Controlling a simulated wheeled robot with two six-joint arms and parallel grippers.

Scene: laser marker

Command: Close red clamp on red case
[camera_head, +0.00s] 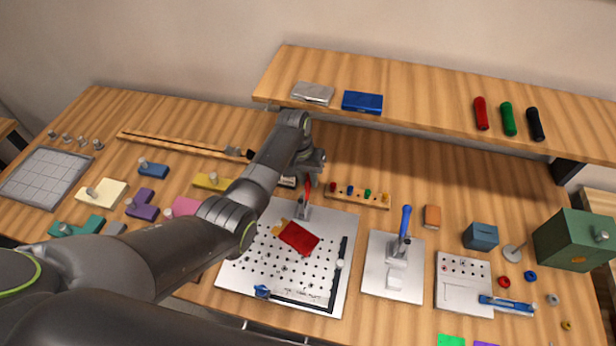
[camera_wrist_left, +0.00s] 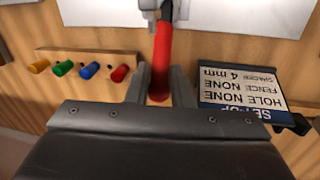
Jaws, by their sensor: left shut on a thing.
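The red case (camera_head: 299,237) lies on the perforated metal plate (camera_head: 232,274), with an orange piece at its left end. The red clamp's handle (camera_head: 307,187) stands up behind the case at the plate's back edge. In the left wrist view the red handle (camera_wrist_left: 161,52) runs between the fingers of my left gripper (camera_wrist_left: 160,88). My left gripper (camera_head: 312,165) is at the handle's upper end and is shut on it. The clamp's metal base shows only in part at the top of the wrist view. My right gripper is not in view.
A rack of coloured pegs (camera_head: 357,196) stands right of my left gripper. A sign (camera_wrist_left: 243,95) stands close beside the gripper in the wrist view. A blue-handled clamp (camera_head: 404,225) stands on a plate to the right. A shelf (camera_head: 430,100) runs behind.

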